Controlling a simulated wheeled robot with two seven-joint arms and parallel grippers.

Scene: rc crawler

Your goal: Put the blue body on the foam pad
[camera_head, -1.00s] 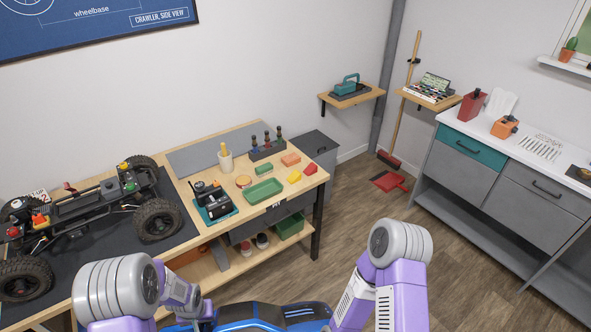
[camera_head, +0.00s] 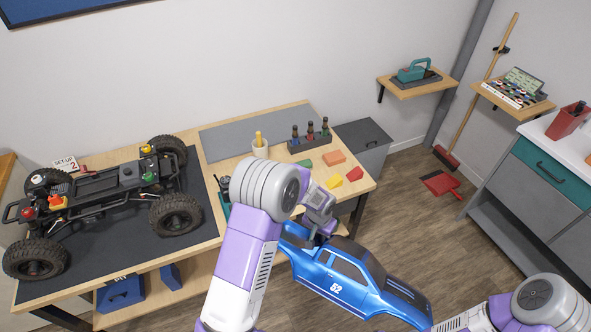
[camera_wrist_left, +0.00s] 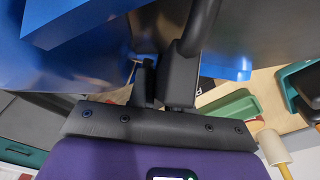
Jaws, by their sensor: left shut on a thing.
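The blue body (camera_head: 345,277), a car shell with dark windows and the number 52, hangs tilted in front of the bench's right end, above the floor. My left gripper (camera_head: 318,232) is shut on its edge near the left end; my forearm hides part of the grip. In the left wrist view the blue body (camera_wrist_left: 85,22) fills the top, with the fingers (camera_wrist_left: 162,82) closed at its edge. A flat grey pad (camera_head: 250,131), which looks like the foam pad, lies bare at the back of the bench, apart from the body. My right gripper is out of view.
A crawler chassis (camera_head: 105,190) with big wheels stands on a dark mat (camera_head: 110,245) at the left. A grey cabinet (camera_head: 365,145) adjoins the bench.

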